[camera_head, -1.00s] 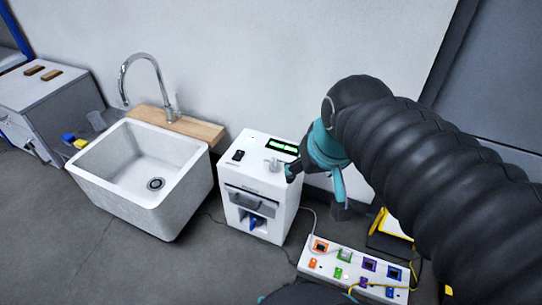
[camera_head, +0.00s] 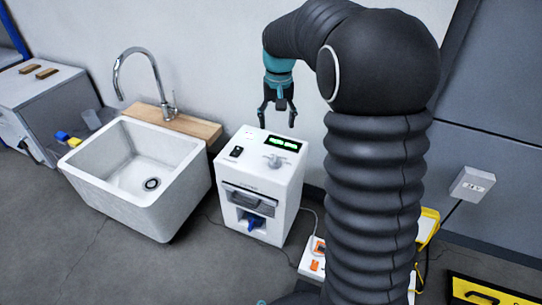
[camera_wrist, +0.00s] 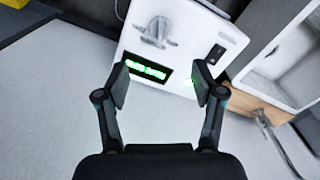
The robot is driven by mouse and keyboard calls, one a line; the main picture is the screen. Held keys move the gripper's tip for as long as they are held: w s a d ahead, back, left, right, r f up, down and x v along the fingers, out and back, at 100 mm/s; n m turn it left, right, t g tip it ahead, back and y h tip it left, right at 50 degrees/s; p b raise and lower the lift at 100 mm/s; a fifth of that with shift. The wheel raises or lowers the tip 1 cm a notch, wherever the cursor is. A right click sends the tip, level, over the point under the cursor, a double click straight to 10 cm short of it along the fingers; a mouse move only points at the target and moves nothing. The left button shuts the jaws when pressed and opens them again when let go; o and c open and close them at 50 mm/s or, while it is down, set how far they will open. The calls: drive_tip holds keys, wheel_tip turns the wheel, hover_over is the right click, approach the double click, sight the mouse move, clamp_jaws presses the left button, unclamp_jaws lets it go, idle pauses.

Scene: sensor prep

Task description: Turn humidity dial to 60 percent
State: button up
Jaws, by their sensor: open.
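The humidity dial (camera_head: 275,161) is a grey knob on the top of a white box-shaped machine (camera_head: 291,188). Beside it is a dark display (camera_head: 283,143) with green digits, too small to read. My gripper (camera_head: 276,119) is open and empty, pointing down above the back of the machine, apart from the dial. In the wrist view the dial (camera_wrist: 158,31) sits beyond the fingertips, and the display (camera_wrist: 148,68) shows between the fingers of my gripper (camera_wrist: 163,86). A black switch (camera_head: 236,152) is left of the dial.
A white sink (camera_head: 183,180) with a tall faucet (camera_head: 150,75) stands left of the machine. A power strip (camera_head: 312,262) lies on the floor at right, partly hidden by my arm. The wall is close behind the machine.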

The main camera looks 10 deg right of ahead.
sight(275, 157)
drive_tip(key=f+b, duration=0.1)
drive_tip(key=f, duration=0.9)
drive_tip(key=w+f+b, duration=0.1)
drive_tip(key=f, duration=0.3)
drive_tip(key=shift+f+b, duration=0.3)
drive_tip(key=shift+f, duration=0.1)
drive_tip(key=c, duration=1.2)
drive_tip(key=shift+o, duration=0.2)
